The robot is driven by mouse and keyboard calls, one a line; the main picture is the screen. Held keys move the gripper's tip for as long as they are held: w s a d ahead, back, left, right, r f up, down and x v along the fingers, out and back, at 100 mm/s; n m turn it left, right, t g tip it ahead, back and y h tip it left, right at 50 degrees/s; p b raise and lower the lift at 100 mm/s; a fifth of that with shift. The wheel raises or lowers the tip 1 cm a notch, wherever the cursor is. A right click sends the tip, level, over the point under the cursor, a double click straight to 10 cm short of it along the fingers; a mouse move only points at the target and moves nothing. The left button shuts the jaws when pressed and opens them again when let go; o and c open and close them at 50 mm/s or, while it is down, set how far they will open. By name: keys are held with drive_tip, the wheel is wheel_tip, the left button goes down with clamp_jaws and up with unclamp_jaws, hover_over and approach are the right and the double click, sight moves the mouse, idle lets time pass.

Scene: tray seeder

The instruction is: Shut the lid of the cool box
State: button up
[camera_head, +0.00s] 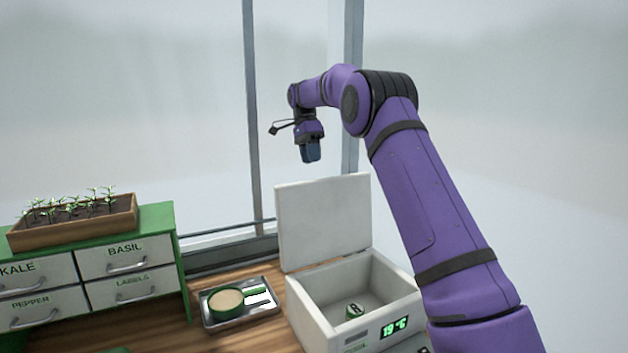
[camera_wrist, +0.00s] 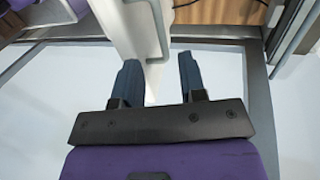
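The white cool box (camera_head: 330,325) stands on the wooden bench with a green 19 °C display on its front. Its lid (camera_head: 322,222) is open and stands upright at the back, leaning slightly backward. A small green round container with a mark on top lies inside the box. My gripper (camera_head: 311,158) points down above the lid's top edge, with a visible gap in the head view. In the wrist view my gripper (camera_wrist: 158,72) has its two dark fingers apart with nothing gripped. The white lid (camera_wrist: 130,25) shows edge-on just beyond them.
A metal tray (camera_head: 266,308) with a green-rimmed round pot and labels lies left of the box. A green drawer cabinet (camera_head: 160,222) carrying a wooden seedling planter (camera_head: 75,232) stands at the left. Window posts (camera_head: 252,110) rise behind the bench.

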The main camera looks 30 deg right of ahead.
drive_tip(key=x, duration=0.7)
clamp_jaws()
